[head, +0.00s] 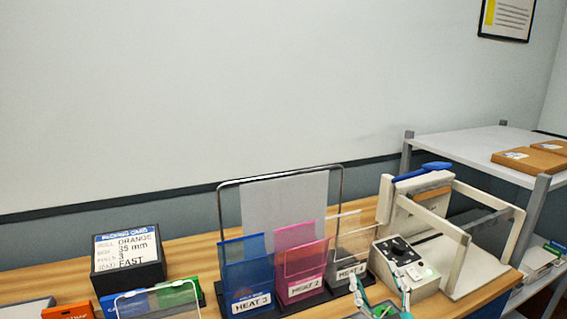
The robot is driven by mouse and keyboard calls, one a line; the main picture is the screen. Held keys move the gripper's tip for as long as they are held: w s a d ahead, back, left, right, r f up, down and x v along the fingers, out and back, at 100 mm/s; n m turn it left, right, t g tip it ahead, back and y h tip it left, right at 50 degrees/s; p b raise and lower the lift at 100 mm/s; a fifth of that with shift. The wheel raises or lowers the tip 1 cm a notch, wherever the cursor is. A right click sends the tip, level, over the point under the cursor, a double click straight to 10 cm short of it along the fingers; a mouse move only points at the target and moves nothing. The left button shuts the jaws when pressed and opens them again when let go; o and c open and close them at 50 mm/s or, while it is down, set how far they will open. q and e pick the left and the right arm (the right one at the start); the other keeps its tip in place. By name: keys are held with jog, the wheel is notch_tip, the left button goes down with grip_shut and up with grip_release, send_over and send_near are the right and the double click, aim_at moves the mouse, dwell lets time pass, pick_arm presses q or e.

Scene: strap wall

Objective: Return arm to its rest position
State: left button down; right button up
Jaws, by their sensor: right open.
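My right gripper (379,287) shows at the bottom edge, right of centre. Its two pale teal-tipped fingers are spread apart and point up. I see nothing held between them; its lower part is cut off by the frame. My left gripper is not in view.
Blue HEAT 3 (250,285) and pink HEAT 2 (302,272) holders stand left of the gripper. The press (462,262) with its blue handle is at right. A packing card stand (127,255) is at left. A shelf (470,147) with boxes stands far right.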

jog(key=s+d+f+m+g+h, duration=0.2)
jog(key=s+d+f+m+g, duration=0.15)
jog(key=f, duration=0.45)
jog(key=s+d+f+m+g+h, duration=0.2)
jog(key=s+f+g, duration=0.3)
jog(key=f, duration=0.4)
jog(key=s+a+f+g+y, duration=0.1)
jog(key=s+f+g, duration=0.4)
jog(key=s, duration=0.5)
jog(key=s+a+f+g+y, duration=0.1)
jog(key=s+a+f+g, duration=0.1)
jog(key=s+f+g, duration=0.5)
jog(key=s+f+t, duration=0.1)
jog(key=s+f, duration=0.1)
jog(key=f, duration=1.1)
jog(key=s+f+t, duration=0.1)
jog(key=s+f, duration=0.1)
jog(key=f, duration=1.1)
jog(key=s+d+f, duration=0.3)
jog(key=s+f, duration=1.1)
jog(key=s, duration=0.2)
jog(key=shift+d+f+n+g, duration=0.2)
jog(key=shift+f+n+g, duration=0.1)
jog(key=shift+n+g, duration=0.15)
